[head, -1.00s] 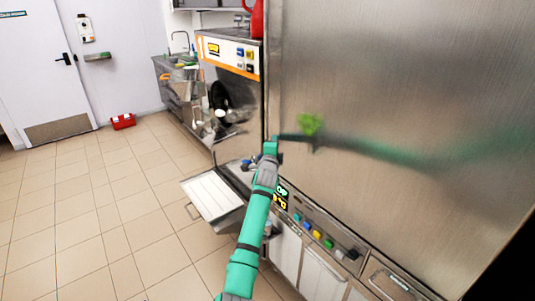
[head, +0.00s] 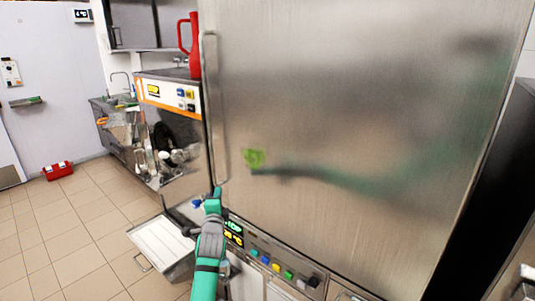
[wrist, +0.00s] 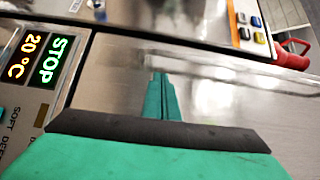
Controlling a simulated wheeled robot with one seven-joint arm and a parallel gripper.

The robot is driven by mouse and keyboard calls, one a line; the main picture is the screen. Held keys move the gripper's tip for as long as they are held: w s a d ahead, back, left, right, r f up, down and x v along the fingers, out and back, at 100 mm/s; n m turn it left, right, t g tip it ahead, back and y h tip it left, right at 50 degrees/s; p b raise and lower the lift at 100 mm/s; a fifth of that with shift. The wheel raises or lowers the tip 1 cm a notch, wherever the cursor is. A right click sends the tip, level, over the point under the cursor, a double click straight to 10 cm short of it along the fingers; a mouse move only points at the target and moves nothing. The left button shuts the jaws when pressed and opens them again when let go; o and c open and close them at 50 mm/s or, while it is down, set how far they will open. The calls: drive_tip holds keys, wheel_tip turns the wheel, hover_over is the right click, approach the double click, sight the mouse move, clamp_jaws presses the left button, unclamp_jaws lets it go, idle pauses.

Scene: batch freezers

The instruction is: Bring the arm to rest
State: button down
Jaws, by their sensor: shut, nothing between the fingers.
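My gripper (head: 215,194) is at the end of my green arm, raised in front of the lower left part of a large steel freezer door (head: 350,120). In the wrist view its two green fingers (wrist: 160,80) lie together, shut and empty. The steel surface fills much of the view beyond the fingers. I cannot tell whether the fingertips touch it. A lit panel reading STOP and 20 °C (wrist: 45,58) shows at the left of the wrist view. The arm's blurred reflection shows on the door.
A pulled-out white tray (head: 163,243) juts out left of my arm. A machine with an orange-edged panel (head: 170,95) stands behind, with a red jug (head: 194,50) on top. A red box (head: 57,171) lies on the floor.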

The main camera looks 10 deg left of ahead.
drive_tip(key=s+d+f+n+h, duration=0.1)
drive_tip(key=s+d+f+n, duration=0.2)
drive_tip(key=s+d+f, duration=0.65)
drive_tip(key=s+d+f+n+h, duration=0.1)
drive_tip(key=s+d+f+n, duration=0.3)
drive_tip(key=s+d+f, duration=0.55)
drive_tip(key=s+d+f+n, duration=0.3)
drive_tip(key=s+d+f, duration=0.4)
drive_tip(key=s+f, duration=0.15)
drive_tip(key=s+d+f+n+g, duration=0.1)
drive_tip(key=s+d+n, duration=0.1)
drive_tip(key=s, duration=0.9)
drive_tip(key=s+d+f+n, duration=0.1)
drive_tip(key=s+d, duration=0.1)
drive_tip(key=s, duration=0.9)
drive_tip(key=s+a+r+n+h, duration=0.1)
drive_tip(key=s+r, duration=0.3)
drive_tip(key=s, duration=0.4)
drive_tip(key=s+a+r+n+g+h, duration=0.1)
drive_tip(key=s+r, duration=0.3)
drive_tip(key=s, duration=0.5)
drive_tip(key=shift+s, duration=0.15)
